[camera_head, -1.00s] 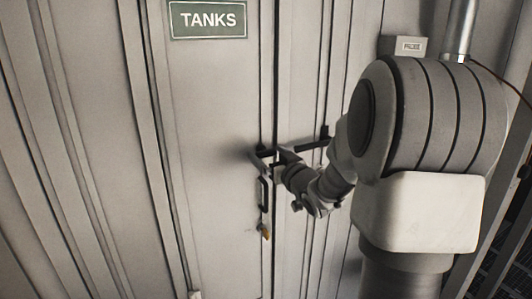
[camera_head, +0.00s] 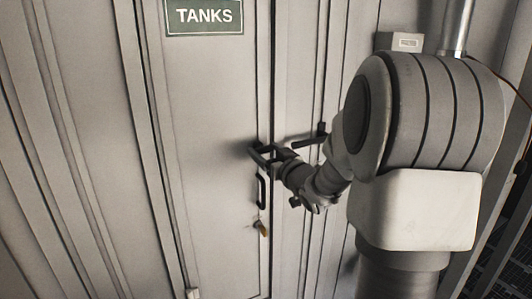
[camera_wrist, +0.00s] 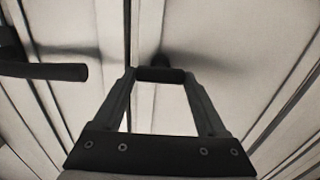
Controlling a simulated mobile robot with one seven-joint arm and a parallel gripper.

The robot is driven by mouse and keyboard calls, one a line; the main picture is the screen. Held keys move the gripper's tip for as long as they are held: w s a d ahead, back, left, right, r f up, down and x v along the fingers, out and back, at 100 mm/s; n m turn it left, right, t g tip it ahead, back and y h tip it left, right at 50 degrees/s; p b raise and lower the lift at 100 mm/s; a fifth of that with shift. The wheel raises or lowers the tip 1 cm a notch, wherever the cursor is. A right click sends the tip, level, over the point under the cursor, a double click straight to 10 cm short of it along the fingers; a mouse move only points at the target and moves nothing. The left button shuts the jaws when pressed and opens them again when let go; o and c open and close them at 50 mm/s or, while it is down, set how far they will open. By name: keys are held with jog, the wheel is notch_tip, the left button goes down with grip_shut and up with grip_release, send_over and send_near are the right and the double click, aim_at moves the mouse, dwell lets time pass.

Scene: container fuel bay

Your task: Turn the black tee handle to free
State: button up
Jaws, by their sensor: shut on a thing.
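The black tee handle (camera_wrist: 160,75) is a short dark bar standing off the pale door face. In the wrist view it lies crosswise between my two fingertips, which press on its ends. In the head view my gripper (camera_head: 266,155) is at the door seam, shut on the handle. The fingers and wrist hide most of the handle there, so its turn angle is hard to read.
The pale door (camera_head: 215,110) carries a green TANKS sign (camera_head: 204,16). A black pull handle (camera_head: 261,192) and a brass-coloured piece (camera_head: 261,229) sit just below my gripper. Another black bar (camera_head: 308,139) stands close to its right; a small labelled box (camera_head: 406,41) is above.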

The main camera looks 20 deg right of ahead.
jog(key=shift+f+n+b, duration=0.1)
jog(key=shift+n+b, duration=0.2)
jog(key=shift+b, duration=0.05)
jog(key=n+b, duration=0.2)
jog(key=b, duration=0.2)
jog(key=shift+a+f+n, duration=0.1)
jog(key=shift+f+n, duration=0.05)
jog(key=shift+n, duration=0.15)
jog(key=n+b, duration=0.5)
jog(key=b, duration=0.1)
jog(key=shift+a+n+b, duration=0.1)
jog(key=shift+n+b, duration=0.2)
jog(key=shift+b, duration=0.05)
jog(key=n+b, duration=0.5)
jog(key=shift+n+b, duration=1.3)
jog(key=shift+n, duration=0.6)
jog(key=o, duration=1.3)
